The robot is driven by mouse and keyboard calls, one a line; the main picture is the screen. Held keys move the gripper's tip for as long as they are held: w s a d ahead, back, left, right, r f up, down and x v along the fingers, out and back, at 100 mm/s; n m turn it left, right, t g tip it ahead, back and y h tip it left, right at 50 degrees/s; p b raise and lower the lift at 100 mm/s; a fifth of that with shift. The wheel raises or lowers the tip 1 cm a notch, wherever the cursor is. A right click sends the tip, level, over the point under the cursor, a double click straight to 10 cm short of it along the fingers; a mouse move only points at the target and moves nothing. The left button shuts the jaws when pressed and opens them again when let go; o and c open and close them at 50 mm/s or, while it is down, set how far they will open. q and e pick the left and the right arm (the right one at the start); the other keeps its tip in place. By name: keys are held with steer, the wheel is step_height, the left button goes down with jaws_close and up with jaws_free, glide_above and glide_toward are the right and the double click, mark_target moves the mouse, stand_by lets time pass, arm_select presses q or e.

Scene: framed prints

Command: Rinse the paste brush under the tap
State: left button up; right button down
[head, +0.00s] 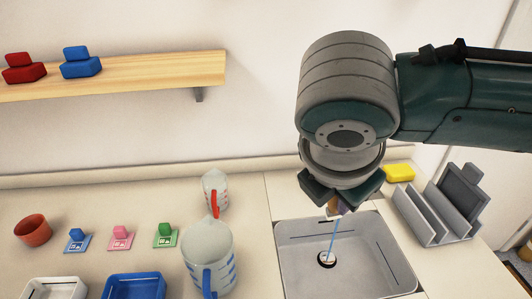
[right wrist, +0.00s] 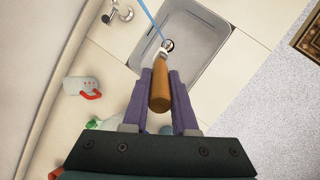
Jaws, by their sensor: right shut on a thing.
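My right gripper (head: 341,203) is over the back of the grey sink (head: 378,272), fingers pointing down. In the right wrist view its purple fingers (right wrist: 161,98) are shut on the brown handle of the paste brush (right wrist: 160,92). The brush's pale head (right wrist: 162,55) points to the sink's drain (right wrist: 168,45). A thin blue stream of water (head: 333,238) runs down to the drain; it meets the brush head's outline in the wrist view. The metal tap (right wrist: 117,12) shows at the wrist view's top; my arm hides it in the head view. My left gripper is out of view.
Two measuring jugs, a large one (head: 208,255) and a smaller one (head: 214,190), stand left of the sink. A yellow sponge (head: 399,173) and a grey rack (head: 440,210) are to its right. Trays, stamps and a terracotta pot (head: 33,231) are farther left.

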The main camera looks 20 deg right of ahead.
steer(key=w+d+b, duration=0.1)
steer(key=w+d+f+b, duration=0.1)
steer(key=d+b, duration=0.1)
steer(key=shift+w+f, duration=0.1)
steer(key=shift+w, duration=0.25)
steer(key=shift+w+d, duration=0.55)
steer(key=shift+d, duration=0.05)
steer(key=shift+w+d+f+b, duration=0.15)
steer(key=shift+w+d+b, duration=0.2)
steer(key=shift+w+d, duration=0.5)
steer(key=shift+s+d+p, duration=0.35)
steer(key=shift+s+p, duration=0.1)
steer(key=shift+p, duration=0.4)
steer(key=shift+w+a, duration=0.1)
